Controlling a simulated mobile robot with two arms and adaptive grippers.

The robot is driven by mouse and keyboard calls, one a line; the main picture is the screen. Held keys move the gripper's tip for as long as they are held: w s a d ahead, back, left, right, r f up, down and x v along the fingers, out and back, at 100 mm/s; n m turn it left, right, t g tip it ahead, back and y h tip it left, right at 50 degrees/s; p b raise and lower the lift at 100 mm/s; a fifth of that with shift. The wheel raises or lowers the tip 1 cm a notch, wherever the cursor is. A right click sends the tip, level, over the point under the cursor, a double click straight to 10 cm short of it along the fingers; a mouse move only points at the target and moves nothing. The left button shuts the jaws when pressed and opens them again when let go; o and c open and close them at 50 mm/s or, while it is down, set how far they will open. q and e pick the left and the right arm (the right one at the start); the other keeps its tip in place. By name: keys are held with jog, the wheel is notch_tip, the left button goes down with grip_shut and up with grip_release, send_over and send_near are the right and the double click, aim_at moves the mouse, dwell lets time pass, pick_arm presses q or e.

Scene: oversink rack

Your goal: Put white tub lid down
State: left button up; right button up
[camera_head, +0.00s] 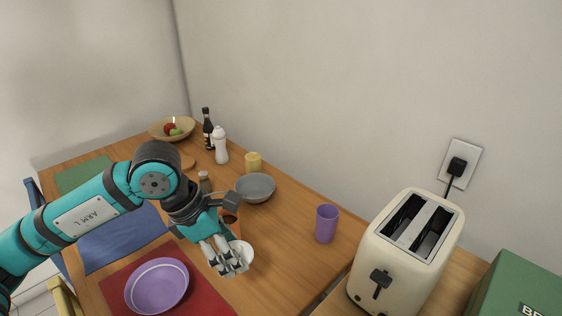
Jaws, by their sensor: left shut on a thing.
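The white tub lid (246,252) is a pale, rounded piece at the fingertips of my left gripper (233,266). The fingers are shut on it and cover part of it. The gripper points down over the wooden table (290,262), just right of the red mat. I cannot tell whether the lid touches the table. My right gripper does not show.
A purple bowl (157,286) sits on the red mat (205,294). A grey bowl (255,188), yellow cup (253,163), white bottle (220,146) and dark bottle (207,129) stand behind. A purple cup (326,223) and toaster (405,255) stand right. Bare wood lies between gripper and purple cup.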

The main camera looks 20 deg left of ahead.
pick_arm(q)
jog(key=m, duration=0.1)
jog(key=m+g+p, duration=0.1)
jog(key=m, duration=0.1)
jog(key=s+d+m+g, duration=0.1)
jog(key=m, duration=0.1)
jog(key=shift+f, duration=0.4)
jog(key=m+g, duration=0.1)
jog(key=m, duration=0.1)
jog(key=s+m+p, duration=0.1)
jog(key=m, duration=0.1)
jog(key=m+g, duration=0.1)
jog(key=m, duration=0.1)
jog(key=shift+s+d+f+m+g+p, duration=0.25)
jog(key=shift+f+m+g+p, duration=0.05)
jog(key=shift+m, duration=0.1)
jog(key=m+y, duration=0.1)
jog(key=m, duration=0.3)
jog(key=s+m+g+y+p, duration=0.1)
jog(key=m, duration=0.3)
jog(key=s+m+g+y+p, duration=0.1)
jog(key=m+y, duration=0.1)
jog(key=m, duration=0.2)
jog(key=shift+s+a, duration=0.15)
jog(key=shift+a, duration=0.2)
jog(key=shift+f, duration=0.15)
